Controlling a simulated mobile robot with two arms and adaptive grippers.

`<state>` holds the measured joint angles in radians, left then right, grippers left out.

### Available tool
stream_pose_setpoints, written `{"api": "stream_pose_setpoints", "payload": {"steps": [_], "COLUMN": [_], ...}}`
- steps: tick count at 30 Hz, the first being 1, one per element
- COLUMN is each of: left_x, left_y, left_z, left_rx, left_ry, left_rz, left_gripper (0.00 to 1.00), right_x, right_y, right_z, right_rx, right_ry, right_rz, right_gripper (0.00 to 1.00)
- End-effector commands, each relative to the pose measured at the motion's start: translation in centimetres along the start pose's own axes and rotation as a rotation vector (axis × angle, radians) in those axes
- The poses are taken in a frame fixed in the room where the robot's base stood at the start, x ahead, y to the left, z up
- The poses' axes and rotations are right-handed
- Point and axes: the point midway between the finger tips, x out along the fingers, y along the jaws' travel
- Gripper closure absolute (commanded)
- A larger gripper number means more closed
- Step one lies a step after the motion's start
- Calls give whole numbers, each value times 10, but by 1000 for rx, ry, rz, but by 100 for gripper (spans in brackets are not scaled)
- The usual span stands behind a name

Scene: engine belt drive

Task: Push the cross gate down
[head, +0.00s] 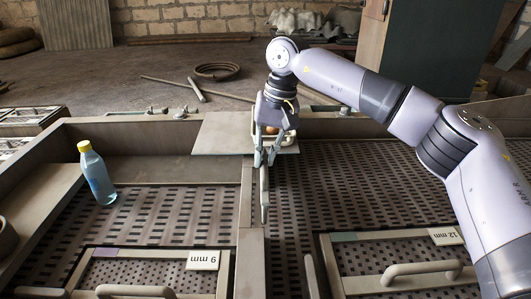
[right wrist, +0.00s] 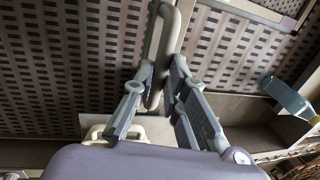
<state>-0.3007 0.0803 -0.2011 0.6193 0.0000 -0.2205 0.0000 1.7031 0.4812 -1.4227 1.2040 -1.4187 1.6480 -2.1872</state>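My right gripper (head: 265,158) points down over the divider between two perforated beds in the head view. Its two fingers stand apart around a long, rounded grey bar (head: 264,196), seen upright in the head view. In the right wrist view the bar (right wrist: 172,32) runs between the fingertips (right wrist: 160,76); I cannot tell whether they touch it. A flat grey plate (head: 219,134) lies behind, left of the gripper. I cannot tell for sure which of these parts is the cross gate. My left gripper is out of view.
A blue bottle with a yellow cap (head: 96,174) stands at the left. Framed screens with handles lie in front, one labelled 9 mm (head: 203,260) and one 12 mm (head: 446,236). A pale handle-like part (right wrist: 96,132) lies beside the fingers.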

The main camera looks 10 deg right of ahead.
Motion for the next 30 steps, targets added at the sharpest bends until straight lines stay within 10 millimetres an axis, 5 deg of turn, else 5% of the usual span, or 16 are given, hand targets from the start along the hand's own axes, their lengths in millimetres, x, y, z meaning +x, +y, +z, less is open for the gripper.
{"api": "stream_pose_setpoints", "payload": {"steps": [5,23,30], "left_x": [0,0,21], "left_y": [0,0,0], "left_z": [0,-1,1], "left_rx": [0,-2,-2], "left_ry": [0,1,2], "left_rz": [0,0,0], "left_gripper": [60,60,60], "right_x": [0,0,33], "right_y": [0,0,6], "right_z": [0,0,0], "right_rx": [0,0,0], "right_ry": [0,1,-3], "right_rz": [0,-1,1], "right_gripper": [100,100,100]}}
